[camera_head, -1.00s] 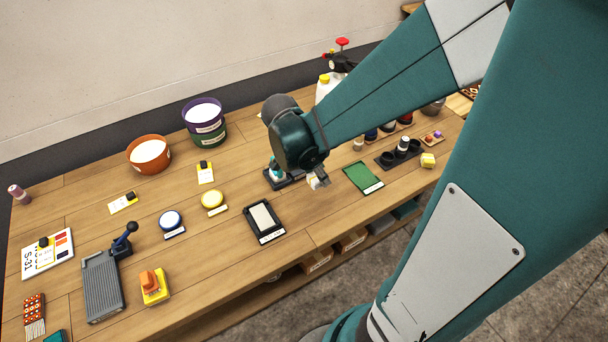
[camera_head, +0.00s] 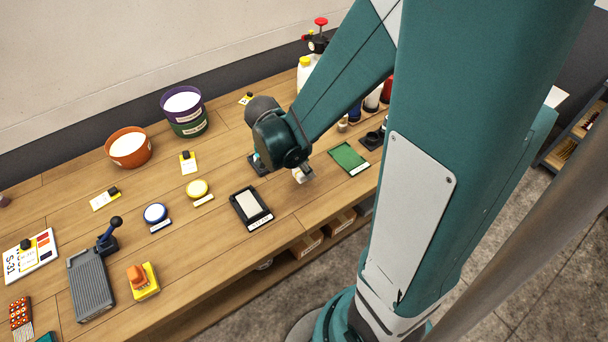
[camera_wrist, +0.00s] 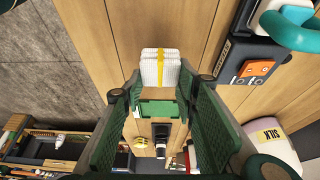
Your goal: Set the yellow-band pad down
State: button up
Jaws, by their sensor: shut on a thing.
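The yellow-band pad (camera_wrist: 160,68) is a white ribbed block with a yellow stripe, seen in the wrist view between my fingertips. My gripper (camera_wrist: 162,84) is shut on it. In the head view my gripper (camera_head: 302,175) hangs over the table, and the pad shows only as a small pale shape below the wrist. Whether it touches the tabletop cannot be told. A green mat (camera_head: 350,157) lies to the right of the gripper, and it also shows in the wrist view (camera_wrist: 158,108). A black tray (camera_head: 237,207) with a white insert lies to the left.
Bare wood shows between tray and mat. The table's front edge is near.

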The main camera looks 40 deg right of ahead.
aim_at(304, 175)
jog(key=shift+f+b, duration=0.45)
jog(key=shift+f, duration=1.5)
jog(key=shift+f, duration=0.2)
jog(key=o, duration=0.8)
jog(key=shift+r, duration=0.3)
jog(key=p+v, duration=0.2)
jog(key=v, duration=0.9)
jog(key=shift+a+r+p, duration=0.2)
jog(key=shift+r+p, duration=0.1)
jog(key=shift+r, duration=0.05)
